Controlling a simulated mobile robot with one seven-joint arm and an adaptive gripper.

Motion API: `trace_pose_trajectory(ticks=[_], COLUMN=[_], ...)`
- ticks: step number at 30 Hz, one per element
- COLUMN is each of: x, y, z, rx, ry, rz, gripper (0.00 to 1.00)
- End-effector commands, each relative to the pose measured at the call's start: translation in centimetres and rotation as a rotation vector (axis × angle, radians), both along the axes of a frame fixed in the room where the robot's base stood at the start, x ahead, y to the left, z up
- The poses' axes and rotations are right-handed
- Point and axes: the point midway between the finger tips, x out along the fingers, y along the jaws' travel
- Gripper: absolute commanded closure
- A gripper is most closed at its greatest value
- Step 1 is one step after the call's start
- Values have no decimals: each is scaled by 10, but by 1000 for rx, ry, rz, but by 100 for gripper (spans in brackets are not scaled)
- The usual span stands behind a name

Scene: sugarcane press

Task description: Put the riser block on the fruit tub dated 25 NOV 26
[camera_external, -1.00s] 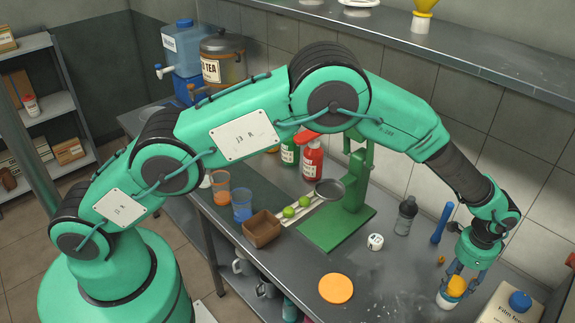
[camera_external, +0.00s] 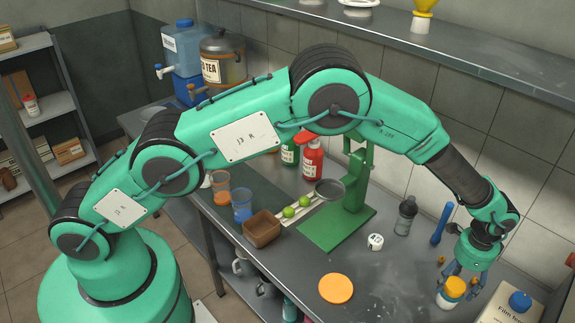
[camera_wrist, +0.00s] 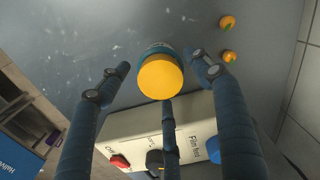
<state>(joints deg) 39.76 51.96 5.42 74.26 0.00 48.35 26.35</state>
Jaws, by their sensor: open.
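My gripper (camera_external: 466,279) is open above the right end of the steel table. In the wrist view, its three blue fingers (camera_wrist: 160,90) are spread around a round orange-yellow top (camera_wrist: 160,77) without visible contact. A blue-grey band shows just behind that top. In the external view, the orange-yellow piece (camera_external: 455,286) sits over a small pale tub (camera_external: 446,301). I cannot tell whether this piece is the riser block or a lid. No date is readable on the tub, and no separate riser block can be made out.
A white box with a blue cap (camera_external: 512,303) stands close at right. A blue stick (camera_external: 441,223), a dark bottle (camera_external: 405,216) and a white labelled item (camera_external: 375,242) are nearby. An orange disc (camera_external: 336,288) lies at the front. Two small orange fruits (camera_wrist: 228,56) lie near the wall.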

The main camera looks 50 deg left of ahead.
Motion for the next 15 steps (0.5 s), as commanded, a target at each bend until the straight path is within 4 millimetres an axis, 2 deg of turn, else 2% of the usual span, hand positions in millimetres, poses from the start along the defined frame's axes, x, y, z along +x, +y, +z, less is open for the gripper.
trace_pose_trajectory(ticks=[8,15], x=[1,1], y=[0,-1], z=[22,59], rx=[-1,-2], ry=[-2,-2], rz=[0,0], gripper=[36,36])
